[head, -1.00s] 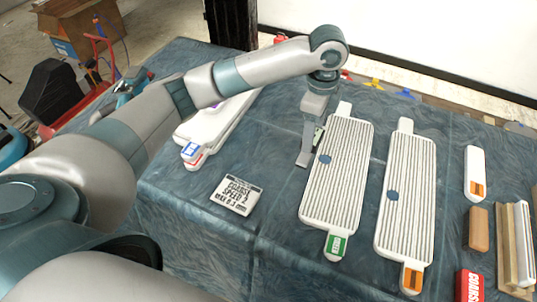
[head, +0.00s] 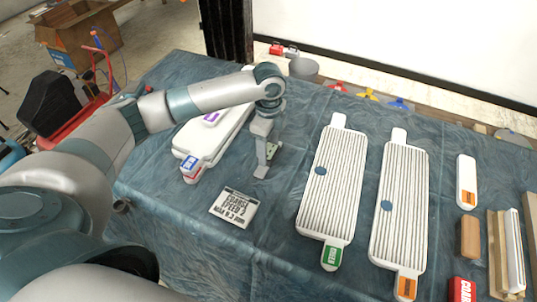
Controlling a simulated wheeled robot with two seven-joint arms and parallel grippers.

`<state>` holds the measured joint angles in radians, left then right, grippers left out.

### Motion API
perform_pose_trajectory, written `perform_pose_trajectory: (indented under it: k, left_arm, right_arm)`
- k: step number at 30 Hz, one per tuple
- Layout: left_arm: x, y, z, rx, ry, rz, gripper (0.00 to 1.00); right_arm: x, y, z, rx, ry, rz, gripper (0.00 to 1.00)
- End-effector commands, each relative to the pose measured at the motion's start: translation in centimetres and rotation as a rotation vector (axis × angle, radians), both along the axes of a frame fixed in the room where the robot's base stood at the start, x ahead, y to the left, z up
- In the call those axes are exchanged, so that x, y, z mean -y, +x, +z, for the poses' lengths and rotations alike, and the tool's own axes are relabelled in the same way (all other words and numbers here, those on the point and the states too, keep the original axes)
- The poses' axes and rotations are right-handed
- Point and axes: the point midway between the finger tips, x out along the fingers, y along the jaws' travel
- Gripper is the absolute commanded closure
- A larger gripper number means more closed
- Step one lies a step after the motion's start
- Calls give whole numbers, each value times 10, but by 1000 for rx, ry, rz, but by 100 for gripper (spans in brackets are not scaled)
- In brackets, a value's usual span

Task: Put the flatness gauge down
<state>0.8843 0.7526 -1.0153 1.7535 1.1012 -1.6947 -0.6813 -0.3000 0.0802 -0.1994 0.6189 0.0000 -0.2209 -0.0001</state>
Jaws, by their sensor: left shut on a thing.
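My left gripper (head: 261,138) points down over the blue-grey cloth, between the stack of white panels and the nearer ribbed panel. It is shut on a small flat grey piece with a greenish part, the flatness gauge (head: 262,171). The gauge hangs upright below the jaws, its lower end close to the cloth. I cannot tell whether it touches. The gripper hides its upper part. My right gripper is not in view.
White ribbed panels with green (head: 331,257) and orange (head: 405,287) tags lie right of the gauge. A stack of white panels (head: 222,137) lies to its left. A lettered card (head: 233,208) lies in front. Blocks (head: 470,237) lie at right. Cloth around the gauge is bare.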

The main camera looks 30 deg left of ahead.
Motion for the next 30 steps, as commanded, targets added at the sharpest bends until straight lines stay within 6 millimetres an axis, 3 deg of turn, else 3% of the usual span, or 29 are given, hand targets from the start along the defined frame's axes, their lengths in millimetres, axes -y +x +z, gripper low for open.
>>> perform_pose_trajectory:
  k: [10,21,30]
  left_arm:
    - [0,0,-2,-1,-1,0,74]
    - [0,-1,-38,-1,0,0,74]
    - [0,0,-40,1,0,-1,74]
  right_arm:
    - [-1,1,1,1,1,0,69]
    - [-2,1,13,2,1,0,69]
    - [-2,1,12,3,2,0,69]
